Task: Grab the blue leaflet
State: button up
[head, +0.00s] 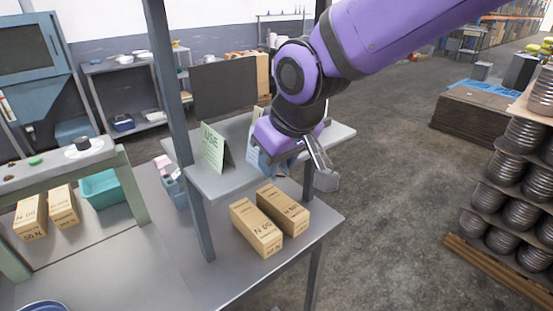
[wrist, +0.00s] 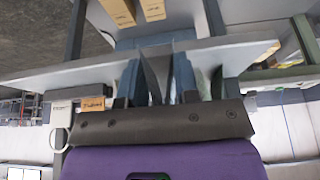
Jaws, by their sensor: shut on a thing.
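The blue leaflet (head: 254,150) is at the upper shelf, largely hidden behind my gripper in the head view. My gripper (head: 324,178) is over the right part of this shelf, with its fingers pointing down and to the right. In the wrist view, blue panels of the leaflet (wrist: 184,74) show on both sides of the dark fingers (wrist: 158,72). The gripper is shut on the leaflet; the exact contact is hard to see.
A green leaflet (head: 213,148) stands to the left on the upper shelf (head: 213,187). Cartons (head: 256,228) sit on the lower table below. A grey post (head: 170,85) rises left of the shelf. Open floor lies to the right, before stacked cans (head: 521,140).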

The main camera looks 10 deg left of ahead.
jog(key=o, duration=1)
jog(key=shift+c, duration=0.2)
jog(key=v, duration=1)
jog(key=shift+r, duration=0.4)
jog(key=shift+s, duration=0.1)
jog(key=shift+c, duration=0.4)
